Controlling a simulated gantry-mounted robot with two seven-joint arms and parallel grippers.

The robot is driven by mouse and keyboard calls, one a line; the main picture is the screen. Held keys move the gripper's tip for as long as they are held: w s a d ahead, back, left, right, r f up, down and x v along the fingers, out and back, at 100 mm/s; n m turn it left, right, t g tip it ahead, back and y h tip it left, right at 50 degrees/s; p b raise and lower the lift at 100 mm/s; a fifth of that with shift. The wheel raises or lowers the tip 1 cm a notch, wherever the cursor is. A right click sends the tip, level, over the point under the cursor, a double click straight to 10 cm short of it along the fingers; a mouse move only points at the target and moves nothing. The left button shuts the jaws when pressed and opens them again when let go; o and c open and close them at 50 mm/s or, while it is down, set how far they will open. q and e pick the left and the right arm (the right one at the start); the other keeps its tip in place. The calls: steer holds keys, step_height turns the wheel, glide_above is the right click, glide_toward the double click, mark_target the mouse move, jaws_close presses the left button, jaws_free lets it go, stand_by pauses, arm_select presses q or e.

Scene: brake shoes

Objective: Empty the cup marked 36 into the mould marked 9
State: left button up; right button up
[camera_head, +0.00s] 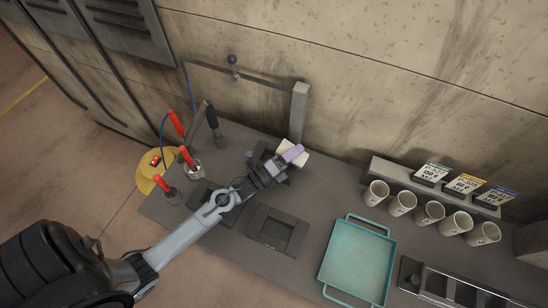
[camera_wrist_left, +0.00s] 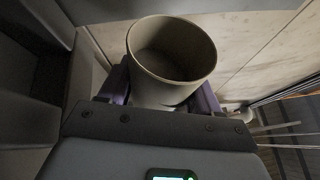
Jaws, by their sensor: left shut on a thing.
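My left gripper (camera_head: 285,158) is shut on a pale cup (camera_head: 299,162), above the far end of the bench. In the left wrist view the same cup (camera_wrist_left: 152,92) sits between the purple fingers (camera_wrist_left: 165,85); its mouth shows and its inside is dim, so I cannot tell what it holds. No number on it can be read, and its tilt is unclear. Dark square moulds lie on the bench: one partly under my gripper (camera_head: 258,150), one in front (camera_head: 277,231), one partly behind my arm (camera_head: 199,194). Their marks cannot be read. My right gripper is out of view.
Several pale cups (camera_head: 430,212) stand in a row at right, before a ledge with cards (camera_head: 465,185). A teal tray (camera_head: 329,262) and a metal rack (camera_head: 450,287) lie nearer. Red-handled tools (camera_head: 187,157) stand at left. A grey post (camera_head: 299,112) rises behind my gripper.

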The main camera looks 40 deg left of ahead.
arm_select(q)
steer(key=shift+s+f+n, duration=0.2)
steer(key=shift+s+n, duration=0.05)
steer(key=shift+n, duration=0.05)
steer(key=shift+w+a+r, duration=0.15)
steer(key=shift+w+a, duration=0.05)
steer(key=shift+s+d+n, duration=0.15)
steer(key=shift+s+n, duration=0.05)
steer(key=shift+n, duration=0.1)
steer(key=shift+w+a+r+t, duration=0.15)
steer(key=shift+a+t, duration=0.1)
steer(key=shift+t, duration=0.05)
steer(key=shift+d+n, duration=0.15)
steer(key=shift+n, duration=0.15)
steer(key=shift+a+r, duration=0.15)
steer(key=shift+a, duration=0.1)
steer(key=shift+n, duration=0.3)
